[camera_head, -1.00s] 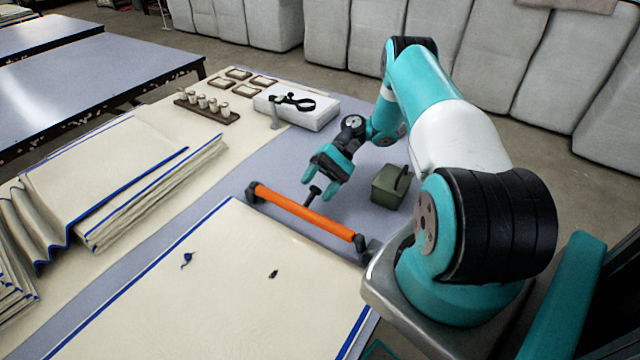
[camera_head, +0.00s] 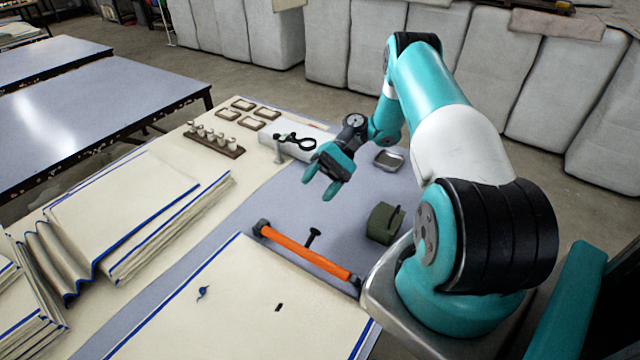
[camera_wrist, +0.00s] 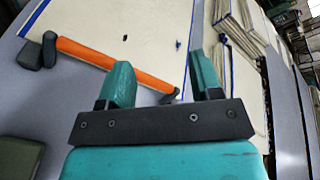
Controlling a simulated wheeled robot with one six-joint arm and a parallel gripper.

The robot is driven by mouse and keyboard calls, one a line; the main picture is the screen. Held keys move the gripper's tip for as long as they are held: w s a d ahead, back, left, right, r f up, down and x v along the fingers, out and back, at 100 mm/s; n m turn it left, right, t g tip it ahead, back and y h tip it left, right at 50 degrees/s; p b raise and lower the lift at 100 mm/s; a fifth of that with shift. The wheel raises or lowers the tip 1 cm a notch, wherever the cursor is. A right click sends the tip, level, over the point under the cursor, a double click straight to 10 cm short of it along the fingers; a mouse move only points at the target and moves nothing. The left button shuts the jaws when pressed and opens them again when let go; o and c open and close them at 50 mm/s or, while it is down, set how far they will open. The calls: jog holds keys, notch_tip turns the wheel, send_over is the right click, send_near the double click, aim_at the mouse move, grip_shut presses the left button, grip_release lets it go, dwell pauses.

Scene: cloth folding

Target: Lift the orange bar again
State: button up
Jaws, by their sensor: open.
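The orange bar (camera_head: 305,252) lies across the grey table (camera_head: 225,212) beside the near cream cloth, with dark end pieces. A black T-shaped handle (camera_head: 313,237) stands out from its middle.
A cream cloth with blue edges (camera_head: 235,310) lies beside the bar. A green block (camera_head: 382,222) sits right of it, with a small metal tray (camera_head: 388,160) farther back. A white box (camera_head: 285,143), a spool rack (camera_head: 215,143) and folded cloth stacks (camera_head: 120,205) stand left.

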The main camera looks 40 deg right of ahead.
notch_tip(320, 180, up, 5)
jog(key=p, duration=0.4)
jog(key=shift+r, duration=0.1)
